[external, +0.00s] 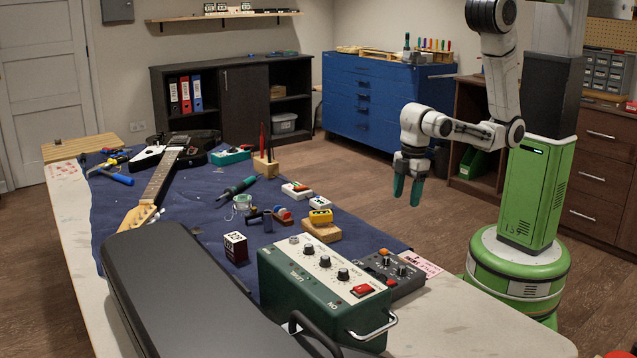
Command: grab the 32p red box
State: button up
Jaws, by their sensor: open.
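A small dark red box (236,248) with white markings on its top stands on the blue cloth, near the middle of the workbench; its print is too small to read for certain. It is left of the green amplifier unit and beside the black guitar case. My gripper (407,192) is open and empty, with its two teal fingers pointing down. It hangs in the air to the right of the bench, well away from the box.
The green unit (318,290) and a grey pedal (388,274) stand at the bench's right. The black case (185,295) fills the near side. A yellow box (320,216) sits on a wooden block (322,232). A guitar (160,180) lies at the left.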

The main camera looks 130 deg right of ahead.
jog(key=o, duration=0.3)
jog(key=shift+o, duration=0.2)
